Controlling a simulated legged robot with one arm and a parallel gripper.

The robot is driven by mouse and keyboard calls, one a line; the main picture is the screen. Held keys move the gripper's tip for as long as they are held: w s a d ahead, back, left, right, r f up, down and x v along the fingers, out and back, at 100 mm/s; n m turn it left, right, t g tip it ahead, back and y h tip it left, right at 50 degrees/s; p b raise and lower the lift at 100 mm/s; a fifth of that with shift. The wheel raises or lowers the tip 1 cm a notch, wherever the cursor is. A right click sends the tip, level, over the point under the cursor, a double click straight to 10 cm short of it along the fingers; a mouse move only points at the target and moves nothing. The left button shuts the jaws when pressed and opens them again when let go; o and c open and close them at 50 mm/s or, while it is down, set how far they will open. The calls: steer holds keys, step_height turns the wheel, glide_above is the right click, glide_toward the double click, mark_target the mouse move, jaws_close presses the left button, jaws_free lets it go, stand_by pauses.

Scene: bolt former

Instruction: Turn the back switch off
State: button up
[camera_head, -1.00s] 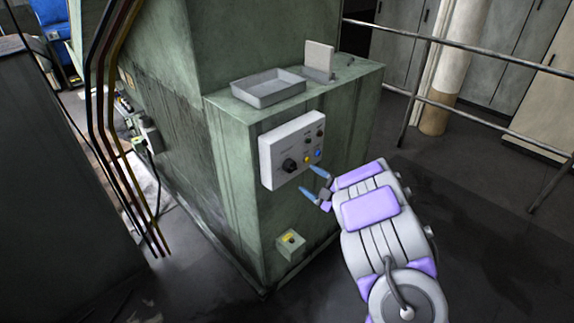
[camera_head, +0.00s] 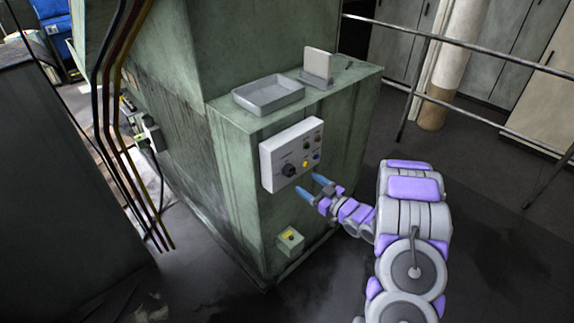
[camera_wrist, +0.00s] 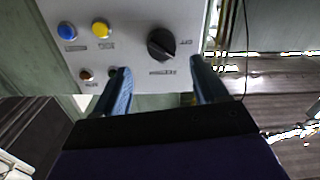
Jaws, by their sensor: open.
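A pale grey control box (camera_head: 292,152) is on the front of the green machine. Its black rotary switch (camera_head: 289,170) is low on the left side of its face. In the wrist view the box appears upside down, and the black switch (camera_wrist: 161,44) lies just beyond the fingertips, roughly centred between them. Small printed labels sit beside it, too blurred to read surely. My gripper (camera_head: 311,184) is open and empty, with two blue fingers at the box's lower edge. It also shows in the wrist view (camera_wrist: 160,70). I cannot tell whether a finger touches the box.
Blue (camera_wrist: 67,31) and yellow (camera_wrist: 101,29) buttons and smaller controls share the panel. A grey tray (camera_head: 268,94) sits on top. A railing (camera_head: 470,108) runs behind on the right.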

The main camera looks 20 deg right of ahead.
mark_target(293, 174)
steer(key=p+x, duration=0.1)
steer(key=x, duration=0.7)
steer(key=shift+a, duration=0.25)
steer(key=m+p, duration=0.1)
steer(key=p, duration=0.2)
steer(key=shift+w+d+r+m, duration=0.1)
steer(key=shift+r+m, duration=0.1)
steer(key=shift+m, duration=0.2)
steer(key=shift+m+p, duration=0.55)
steer(key=shift+m, duration=0.05)
steer(key=m+p, duration=0.2)
steer(key=p, duration=0.1)
steer(key=shift+d+f+m, duration=0.1)
steer(key=shift+m, duration=0.3)
steer(key=shift+f+m+p, duration=0.15)
steer(key=shift+m+p, duration=0.65)
steer(key=shift+m, duration=0.1)
